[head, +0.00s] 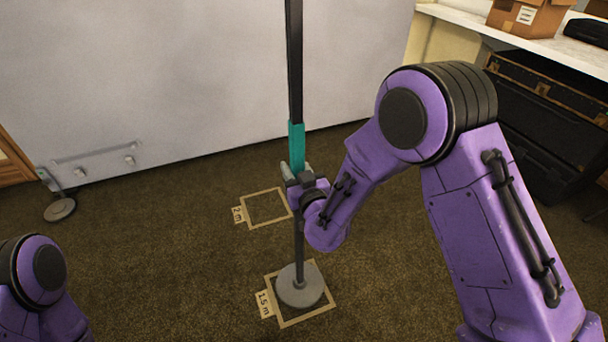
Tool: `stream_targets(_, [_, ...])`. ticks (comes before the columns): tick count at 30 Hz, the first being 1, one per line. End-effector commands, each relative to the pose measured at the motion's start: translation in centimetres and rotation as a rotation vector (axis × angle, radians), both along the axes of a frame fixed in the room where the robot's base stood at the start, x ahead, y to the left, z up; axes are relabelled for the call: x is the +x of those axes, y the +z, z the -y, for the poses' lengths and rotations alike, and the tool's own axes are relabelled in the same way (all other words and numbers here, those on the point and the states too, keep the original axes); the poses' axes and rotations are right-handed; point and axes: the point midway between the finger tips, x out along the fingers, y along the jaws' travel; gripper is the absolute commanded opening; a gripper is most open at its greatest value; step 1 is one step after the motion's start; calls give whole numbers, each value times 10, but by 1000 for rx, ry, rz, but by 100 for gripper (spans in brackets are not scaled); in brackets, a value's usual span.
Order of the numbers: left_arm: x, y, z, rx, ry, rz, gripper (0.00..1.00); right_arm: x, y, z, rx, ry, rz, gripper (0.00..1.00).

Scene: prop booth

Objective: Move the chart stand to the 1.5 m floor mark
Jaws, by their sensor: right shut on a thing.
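The chart stand is a dark upright pole (295,70) with a teal sleeve (297,145) and a round grey base (299,286). The base appears within the square outline of the 1.5 m floor mark (325,308); I cannot tell whether it touches the floor. My right gripper (299,182) is shut on the stand at the lower end of the teal sleeve. The stand's top is out of view. The 2 m floor mark (266,207) lies behind, empty. On the left only part of my left arm shows; its gripper is out of view.
A grey wall panel (180,70) stands at the back, with a bracket and a round grey foot (60,209) at its left. A white counter (470,20) carries a cardboard box (530,15). Black cases (545,125) sit below it.

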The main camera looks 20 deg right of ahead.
Motion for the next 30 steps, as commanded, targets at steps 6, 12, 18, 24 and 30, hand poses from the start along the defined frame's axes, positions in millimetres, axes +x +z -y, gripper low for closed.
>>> stream_targets(6, [0,2,0,0,0,0,43,7,4,-5,3,4,2,0])
stream_targets(12, [0,-7,0,-1,0,-1,43,7,-6,-5,3,4,3,0])
stream_targets(18, [0,-13,0,-1,0,-1,43,7,-13,-5,3,4,3,0])
stream_targets(24, [0,-13,0,-1,0,-1,43,7,-12,-5,3,4,3,0])
stream_targets(30, [0,-11,0,-1,0,-1,43,7,-11,-4,2,4,3,0])
